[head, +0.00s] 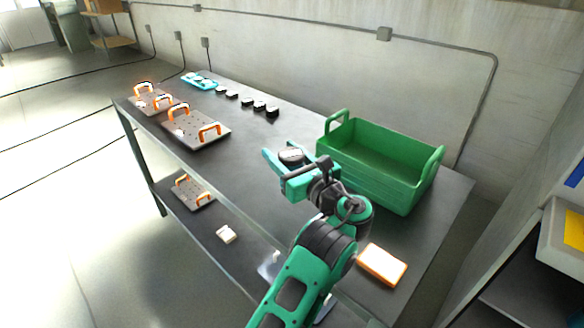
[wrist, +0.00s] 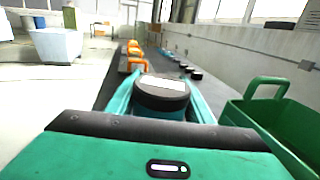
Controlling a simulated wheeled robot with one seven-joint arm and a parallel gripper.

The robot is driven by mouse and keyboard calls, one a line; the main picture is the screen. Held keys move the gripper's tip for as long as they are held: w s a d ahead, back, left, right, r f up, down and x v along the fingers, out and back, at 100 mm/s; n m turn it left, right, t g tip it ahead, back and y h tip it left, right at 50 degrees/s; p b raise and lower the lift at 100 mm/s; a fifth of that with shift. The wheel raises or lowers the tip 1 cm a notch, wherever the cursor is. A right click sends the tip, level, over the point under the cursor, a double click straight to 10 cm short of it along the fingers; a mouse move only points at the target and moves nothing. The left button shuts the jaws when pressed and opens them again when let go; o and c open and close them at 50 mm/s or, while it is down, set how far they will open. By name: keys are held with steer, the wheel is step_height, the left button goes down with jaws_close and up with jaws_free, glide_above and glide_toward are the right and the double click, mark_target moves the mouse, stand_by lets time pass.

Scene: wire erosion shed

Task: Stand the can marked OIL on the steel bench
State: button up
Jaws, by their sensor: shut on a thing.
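My gripper (head: 286,155) is shut on a round can (head: 291,156) with a black lid and a pale label on top. In the wrist view the can (wrist: 162,92) sits upright between the two teal fingers; its label is too small to read, so I cannot tell if it says OIL. The can is above the dark-topped bench (head: 240,165); I cannot tell whether its bottom touches the bench. Several small dark round things (head: 247,102) with pale tops stand in a row along the bench's back edge, their marks unreadable.
A green open crate (head: 380,185) stands just right of my gripper. An orange-and-white block (head: 381,265) lies near the front right. Plates with orange handles (head: 196,133) and a teal tray (head: 199,80) occupy the far left. Bare bench top lies between.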

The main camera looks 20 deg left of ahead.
steer(key=shift+w+d+f, duration=0.4)
steer(key=shift+w+d, duration=0.1)
steer(key=shift+w, duration=0.05)
steer(key=shift+w+d+f, duration=0.2)
steer(key=shift+f, duration=0.1)
steer(key=shift+s+a+f, duration=0.1)
steer(key=shift+f, duration=1.55)
steer(key=shift+f, duration=0.1)
